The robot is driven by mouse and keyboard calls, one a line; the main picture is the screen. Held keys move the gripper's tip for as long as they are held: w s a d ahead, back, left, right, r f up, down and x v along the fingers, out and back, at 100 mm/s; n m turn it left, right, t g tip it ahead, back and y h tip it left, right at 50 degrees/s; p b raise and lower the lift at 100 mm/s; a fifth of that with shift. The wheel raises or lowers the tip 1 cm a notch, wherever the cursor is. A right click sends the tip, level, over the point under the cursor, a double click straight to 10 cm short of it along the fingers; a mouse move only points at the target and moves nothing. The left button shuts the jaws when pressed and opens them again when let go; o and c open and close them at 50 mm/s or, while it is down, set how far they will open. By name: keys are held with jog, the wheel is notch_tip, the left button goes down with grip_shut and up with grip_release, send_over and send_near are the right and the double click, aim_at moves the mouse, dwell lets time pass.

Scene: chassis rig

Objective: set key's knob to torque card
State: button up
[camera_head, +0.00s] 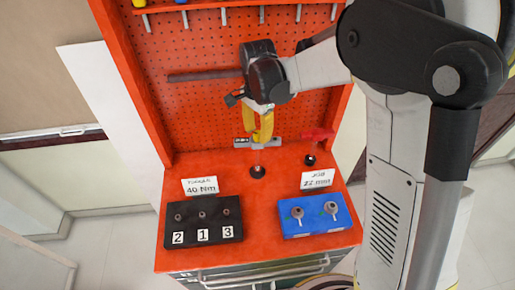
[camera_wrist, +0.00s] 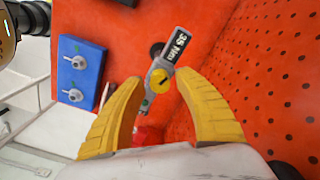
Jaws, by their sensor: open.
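The key (camera_head: 270,144) is a grey bar on a stand at the back of the red bench. In the wrist view the key (camera_wrist: 176,47) carries a label reading 35 Nm and a yellow knob (camera_wrist: 160,81) with a dark mark. The torque card (camera_head: 201,187) stands at the bench's left and reads 40 Nm. My gripper (camera_head: 260,138) is above the key, and in the wrist view its yellow fingers (camera_wrist: 158,82) are open, one to either side of the knob. I see gaps between fingers and knob; whether the fingertips reach its height I cannot tell.
A black block (camera_head: 203,232) with several studs is marked 2, 1, 3. A blue block (camera_head: 316,225) holds two metal pieces, behind it a 22 mm job card (camera_head: 317,179). A red-handled tool (camera_head: 317,134) stands right of the key. The pegboard (camera_head: 200,120) rises close behind.

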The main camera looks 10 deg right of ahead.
dwell(0.3)
jog(key=n, duration=1.1)
jog(key=shift+b, duration=0.35)
jog(key=c, duration=0.8)
jog(key=shift+o, duration=0.2)
